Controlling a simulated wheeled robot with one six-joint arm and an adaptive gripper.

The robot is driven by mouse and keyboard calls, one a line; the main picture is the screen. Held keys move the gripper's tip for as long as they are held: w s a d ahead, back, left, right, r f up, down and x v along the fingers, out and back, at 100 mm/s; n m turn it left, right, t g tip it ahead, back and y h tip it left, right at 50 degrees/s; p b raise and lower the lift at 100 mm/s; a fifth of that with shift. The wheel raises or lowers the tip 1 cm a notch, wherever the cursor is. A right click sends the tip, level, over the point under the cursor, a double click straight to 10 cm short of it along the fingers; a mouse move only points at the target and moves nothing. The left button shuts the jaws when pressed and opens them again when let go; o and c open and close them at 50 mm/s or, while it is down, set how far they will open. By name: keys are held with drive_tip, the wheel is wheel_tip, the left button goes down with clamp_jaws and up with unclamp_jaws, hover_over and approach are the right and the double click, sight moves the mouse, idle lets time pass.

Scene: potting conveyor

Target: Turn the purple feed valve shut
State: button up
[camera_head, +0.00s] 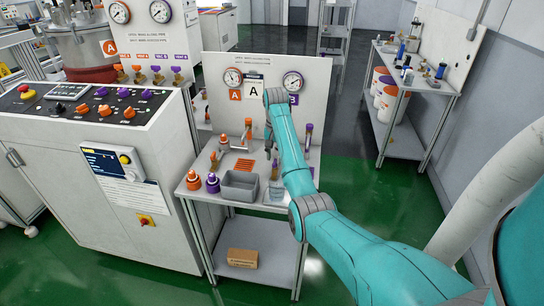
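On the small bench, a purple-topped upright fitting (309,129), which looks like the purple feed valve, stands just right of my arm. Its lower part and the pipework near it are partly hidden by my arm. A purple "B" label and a gauge (292,82) are on the panel above it. My teal arm reaches over the bench, its wrist bent down in front of the panel. My gripper (268,137) is only barely visible left of the arm, apart from the purple fitting as seen here. Its fingers cannot be made out.
Orange-handled fittings (248,122) stand left of my arm. A control console (100,130) borders the left. Green floor lies open to the right.

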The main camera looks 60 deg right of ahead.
drive_tip(key=shift+f, duration=1.15)
clamp_jaws()
